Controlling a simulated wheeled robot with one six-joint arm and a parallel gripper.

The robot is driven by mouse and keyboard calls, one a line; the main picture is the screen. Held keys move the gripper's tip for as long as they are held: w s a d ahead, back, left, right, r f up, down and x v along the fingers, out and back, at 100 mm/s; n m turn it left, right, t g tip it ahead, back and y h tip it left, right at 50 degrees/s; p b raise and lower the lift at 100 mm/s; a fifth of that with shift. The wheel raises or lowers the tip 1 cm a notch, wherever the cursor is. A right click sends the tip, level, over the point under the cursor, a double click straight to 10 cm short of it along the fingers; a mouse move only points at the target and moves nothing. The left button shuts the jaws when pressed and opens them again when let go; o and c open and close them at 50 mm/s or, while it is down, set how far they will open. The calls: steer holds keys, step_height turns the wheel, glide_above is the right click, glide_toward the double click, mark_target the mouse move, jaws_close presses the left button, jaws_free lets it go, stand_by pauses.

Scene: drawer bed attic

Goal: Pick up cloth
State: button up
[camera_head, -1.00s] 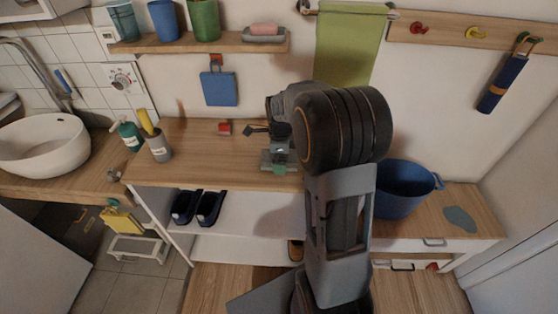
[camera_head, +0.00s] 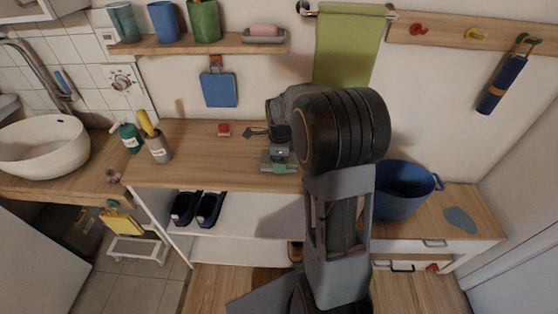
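Several things here look like cloth. A flat blue-grey piece (camera_head: 460,219) lies on the wooden top at the right. A green towel (camera_head: 347,45) hangs from a rail on the back wall, and a yellow cloth-like piece (camera_head: 118,222) hangs low at the left. I cannot tell which one the task names. My gripper (camera_head: 252,133) is small and dark, over the middle counter and pointing left. It is apart from all three pieces. I see nothing in it, but its fingers are too small to read. My arm hides part of the counter behind it.
A red block (camera_head: 224,129) and a grey-green object (camera_head: 279,159) are on the counter (camera_head: 205,155) near my gripper. A blue bucket (camera_head: 402,194) stands right of my arm, beside the blue-grey piece. A cup with a yellow-handled item (camera_head: 158,146) and a green bottle (camera_head: 130,137) stand left.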

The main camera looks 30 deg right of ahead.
steer(key=shift+r, duration=0.1)
steer(key=shift+r, duration=0.7)
steer(key=s+d+r, duration=0.1)
steer(key=s+r, duration=0.2)
steer(key=s, duration=0.1)
steer(key=s+d+r, duration=0.1)
steer(key=s+r, duration=0.3)
steer(key=s, duration=0.1)
steer(key=s+d+r, duration=0.1)
steer(key=s+r, duration=0.3)
steer(key=shift+s+d+r+p, duration=0.2)
steer(key=shift+s+d+p, duration=0.1)
steer(key=shift+p, duration=0.1)
steer(key=o, duration=0.4)
steer(key=c, duration=0.3)
steer(key=shift+o, duration=1)
steer(key=shift+w, duration=0.1)
